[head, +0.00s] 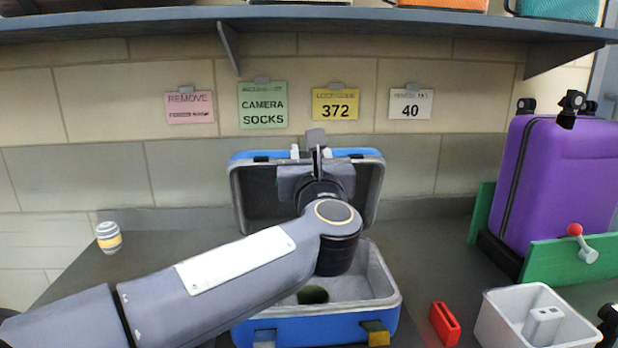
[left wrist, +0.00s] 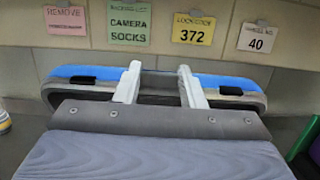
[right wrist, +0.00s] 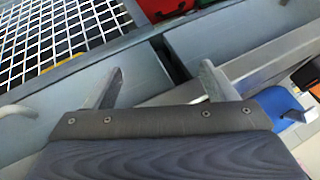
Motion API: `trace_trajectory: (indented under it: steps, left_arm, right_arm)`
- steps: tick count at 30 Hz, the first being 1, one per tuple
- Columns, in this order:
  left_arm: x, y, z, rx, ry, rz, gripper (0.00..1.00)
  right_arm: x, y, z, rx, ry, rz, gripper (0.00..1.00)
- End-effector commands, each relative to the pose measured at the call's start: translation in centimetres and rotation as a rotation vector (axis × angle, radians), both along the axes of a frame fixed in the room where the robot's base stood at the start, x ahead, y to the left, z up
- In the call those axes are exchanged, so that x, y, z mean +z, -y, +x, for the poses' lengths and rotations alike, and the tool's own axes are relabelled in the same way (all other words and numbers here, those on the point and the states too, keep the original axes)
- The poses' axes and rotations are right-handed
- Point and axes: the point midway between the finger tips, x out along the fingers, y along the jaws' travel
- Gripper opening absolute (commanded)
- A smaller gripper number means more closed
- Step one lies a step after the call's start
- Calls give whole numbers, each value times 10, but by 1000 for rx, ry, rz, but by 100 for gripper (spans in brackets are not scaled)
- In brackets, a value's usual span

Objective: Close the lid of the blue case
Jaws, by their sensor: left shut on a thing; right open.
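The blue case (head: 300,332) stands open on the grey counter, its lid (head: 376,165) raised upright at the back. My left gripper (head: 312,152) is at the lid's top edge, shut on the lid's rim; the lid's blue edge (left wrist: 230,83) also shows in the left wrist view with the white fingers over it. My left arm crosses in front of the case and hides part of its inside. A dark green round thing (head: 313,295) lies in the case. A yellowish latch (head: 376,334) is on its front. My right gripper (right wrist: 160,75) is open and empty.
A white bin (head: 498,318) with a pale object and a red item (head: 444,324) stand right of the case. A purple suitcase (head: 560,180) stands between green panels (head: 565,262). A striped jar (head: 109,238) is at left. A shelf (head: 300,22) hangs above.

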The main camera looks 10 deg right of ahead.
Motion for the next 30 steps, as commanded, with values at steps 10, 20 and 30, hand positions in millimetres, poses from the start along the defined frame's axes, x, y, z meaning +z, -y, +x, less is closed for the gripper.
trace_trajectory:
  steps: [10,20,30]
  left_arm:
    - [-5,0,-9,-1,42,1,0]
    - [-4,0,-9,0,43,1,0]
    - [-4,0,-9,0,44,1,58]
  right_arm:
    - [-23,0,0,0,0,0,78]
    - [-23,0,0,0,0,0,78]
    - [-23,0,0,0,0,0,78]
